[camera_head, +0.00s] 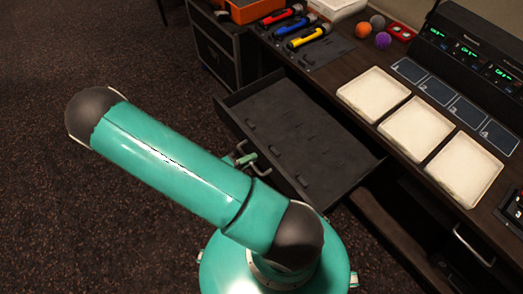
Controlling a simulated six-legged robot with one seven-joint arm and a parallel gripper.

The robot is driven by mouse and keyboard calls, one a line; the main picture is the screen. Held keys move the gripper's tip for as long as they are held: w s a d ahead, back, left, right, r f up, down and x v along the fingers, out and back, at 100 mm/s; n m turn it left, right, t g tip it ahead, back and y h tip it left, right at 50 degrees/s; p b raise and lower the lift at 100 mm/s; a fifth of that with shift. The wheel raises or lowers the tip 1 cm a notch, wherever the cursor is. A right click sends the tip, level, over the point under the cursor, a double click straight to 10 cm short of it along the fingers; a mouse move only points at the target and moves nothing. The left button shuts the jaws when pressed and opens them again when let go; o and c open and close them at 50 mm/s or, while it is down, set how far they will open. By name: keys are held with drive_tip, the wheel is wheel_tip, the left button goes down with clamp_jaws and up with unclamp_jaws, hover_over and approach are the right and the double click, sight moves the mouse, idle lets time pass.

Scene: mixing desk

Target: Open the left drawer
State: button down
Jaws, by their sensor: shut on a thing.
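The left drawer (300,130) is pulled well out from under the desk. Its dark inside shows and looks empty apart from small raised fittings on its floor. My gripper (246,158) is at the middle of the drawer's front, shut on the drawer handle (240,147). The gripper is small in view and partly hidden behind my teal arm. The arm also covers part of the drawer front's lower side.
The wooden desk (345,60) carries three cream trays (374,94), several dark cards, flashlights (309,37), balls (377,22) and a black console (470,45). Another drawer handle (474,246) shows at lower right. A black case (215,45) stands at back left. Carpet at left is clear.

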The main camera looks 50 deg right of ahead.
drive_tip(key=shift+v, duration=0.95)
drive_tip(key=shift+f, duration=0.15)
drive_tip(key=c, duration=1.6)
unclamp_jaws()
drive_tip(key=shift+c, duration=0.2)
drive_tip(key=v, duration=1.3)
drive_tip(key=shift+a, duration=0.35)
drive_tip(key=shift+w, duration=0.15)
